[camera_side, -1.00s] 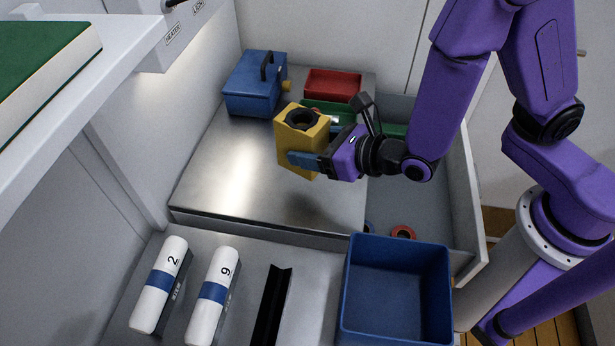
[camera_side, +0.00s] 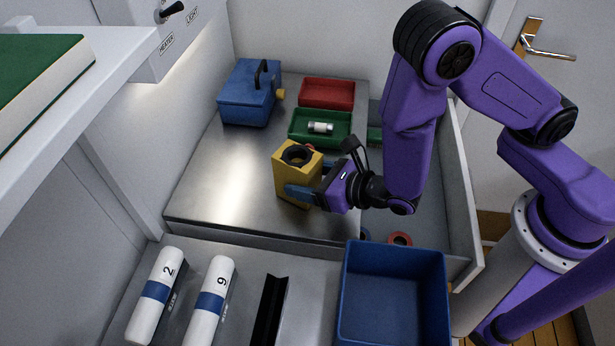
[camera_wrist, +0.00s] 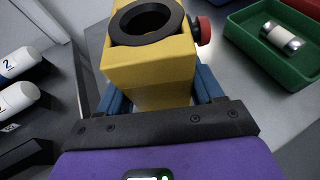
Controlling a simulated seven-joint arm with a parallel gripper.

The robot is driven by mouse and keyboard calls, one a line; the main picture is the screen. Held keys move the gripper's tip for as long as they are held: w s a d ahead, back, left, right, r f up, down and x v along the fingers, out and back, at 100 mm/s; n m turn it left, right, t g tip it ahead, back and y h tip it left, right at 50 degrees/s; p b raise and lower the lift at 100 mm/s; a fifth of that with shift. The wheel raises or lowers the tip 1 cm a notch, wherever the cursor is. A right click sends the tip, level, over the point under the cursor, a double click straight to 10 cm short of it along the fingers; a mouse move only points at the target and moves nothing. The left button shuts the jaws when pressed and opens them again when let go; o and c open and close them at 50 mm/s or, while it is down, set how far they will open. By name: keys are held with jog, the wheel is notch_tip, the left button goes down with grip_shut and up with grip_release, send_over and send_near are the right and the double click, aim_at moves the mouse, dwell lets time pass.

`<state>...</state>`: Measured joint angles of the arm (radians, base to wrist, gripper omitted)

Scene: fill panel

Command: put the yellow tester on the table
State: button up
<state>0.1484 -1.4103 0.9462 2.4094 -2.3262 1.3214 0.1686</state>
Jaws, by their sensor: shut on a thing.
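The yellow tester (camera_side: 289,180) is a yellow block with a black ring on top and a red knob on its side. It is upright at the middle of the metal table (camera_side: 225,185). My gripper (camera_side: 303,191) is shut on its lower part from the right. In the wrist view the tester (camera_wrist: 150,72) stands between the blue fingers of my gripper (camera_wrist: 155,98). I cannot tell whether its base touches the table; the gripper hides part of its lower side.
A green tray (camera_side: 296,126) with a small metal cylinder (camera_side: 320,127) and a red tray (camera_side: 327,93) lie behind. A blue box (camera_side: 249,92) stands back left. White cylinders (camera_side: 155,290) and a blue bin (camera_side: 393,315) are in front. The table left of the tester is clear.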

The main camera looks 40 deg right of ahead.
jog(key=shift+f, duration=0.1)
jog(key=o, duration=1.2)
jog(key=shift+s+r, duration=0.2)
jog(key=shift+s, duration=0.1)
jog(key=shift+v, duration=5.7)
jog(key=shift+w+d+r, duration=0.1)
jog(key=shift+d, duration=0.1)
